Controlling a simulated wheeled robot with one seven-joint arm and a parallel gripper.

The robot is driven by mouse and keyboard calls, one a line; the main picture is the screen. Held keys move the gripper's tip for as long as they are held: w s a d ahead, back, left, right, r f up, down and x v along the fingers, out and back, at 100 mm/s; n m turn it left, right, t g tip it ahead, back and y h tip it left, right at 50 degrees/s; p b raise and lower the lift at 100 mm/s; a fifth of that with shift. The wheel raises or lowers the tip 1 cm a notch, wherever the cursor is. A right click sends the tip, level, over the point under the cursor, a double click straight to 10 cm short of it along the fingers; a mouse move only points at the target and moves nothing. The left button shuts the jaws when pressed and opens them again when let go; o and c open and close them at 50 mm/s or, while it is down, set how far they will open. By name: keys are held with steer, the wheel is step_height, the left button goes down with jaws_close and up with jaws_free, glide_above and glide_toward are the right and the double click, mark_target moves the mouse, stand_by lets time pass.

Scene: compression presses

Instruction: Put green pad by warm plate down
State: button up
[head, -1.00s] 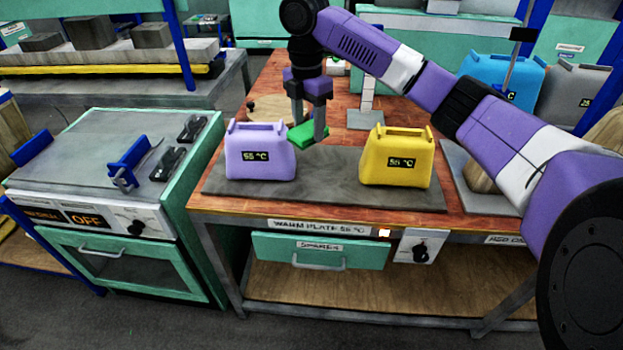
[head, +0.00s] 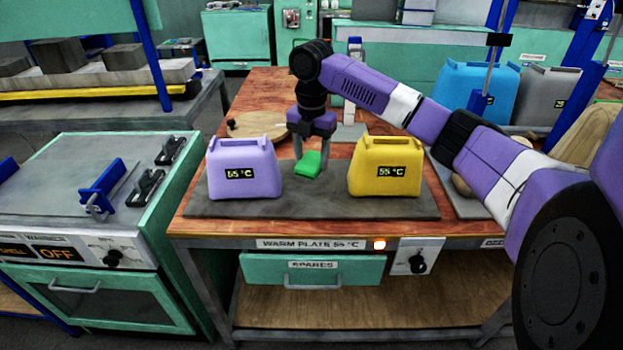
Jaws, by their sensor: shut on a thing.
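My gripper (head: 311,160) points down over the back part of the warm plate (head: 310,206), between the purple canister and the yellow canister. It is shut on the green pad (head: 307,165), which hangs tilted between the fingers. The pad looks to be at or just above the plate; I cannot tell whether it touches. The warm plate is a dark grey slab on the red-brown table, with the label "WARM PLATE 55 °C" on the table edge below it.
The purple canister (head: 243,170) and the yellow canister (head: 386,167) stand on the plate, both reading 55 °C. A round wooden board (head: 254,125) lies behind. Blue (head: 474,92) and grey (head: 546,97) canisters stand at the back right. A press unit (head: 82,190) is at left.

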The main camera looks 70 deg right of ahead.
mark_target(312, 189)
steer(key=shift+f, duration=3.5)
steer(key=o, duration=1.4)
steer(key=shift+f, duration=0.1)
steer(key=shift+o, duration=0.2)
step_height(312, 189, up, 12)
steer(key=shift+r, duration=0.15)
steer(key=shift+s, duration=0.1)
